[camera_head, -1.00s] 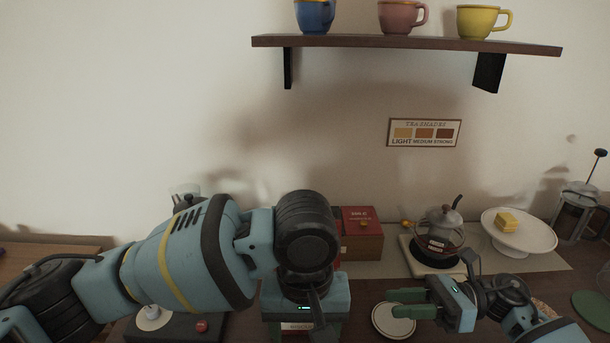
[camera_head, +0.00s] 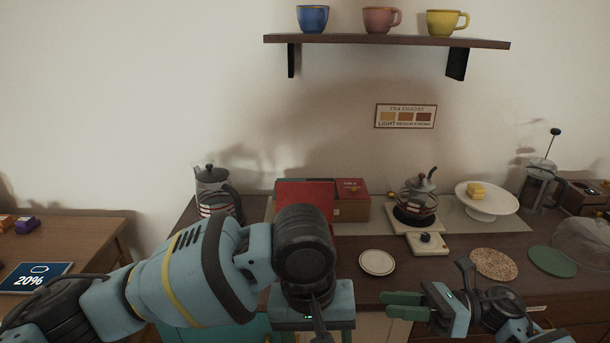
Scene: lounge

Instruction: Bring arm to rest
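My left arm reaches in from the left across the front of the view, its gripper (camera_head: 316,338) pointing down at the bottom centre. Its two fingers stand apart at the lower edge, with their tips cut off by the frame. I see nothing held between them. My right gripper (camera_head: 404,305) is at the lower right, with its green fingers pointing left over the counter's front edge. A narrow gap shows between these fingers and nothing is in it. The small white plate (camera_head: 377,262) lies on the counter behind the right gripper, apart from it.
The wooden counter (camera_head: 465,252) holds a red box (camera_head: 307,194), a glass kettle (camera_head: 417,203) on a burner, a cake stand (camera_head: 487,206) and presses (camera_head: 211,190) (camera_head: 541,184). A shelf (camera_head: 385,41) with three mugs hangs above. A side table (camera_head: 70,243) stands at left.

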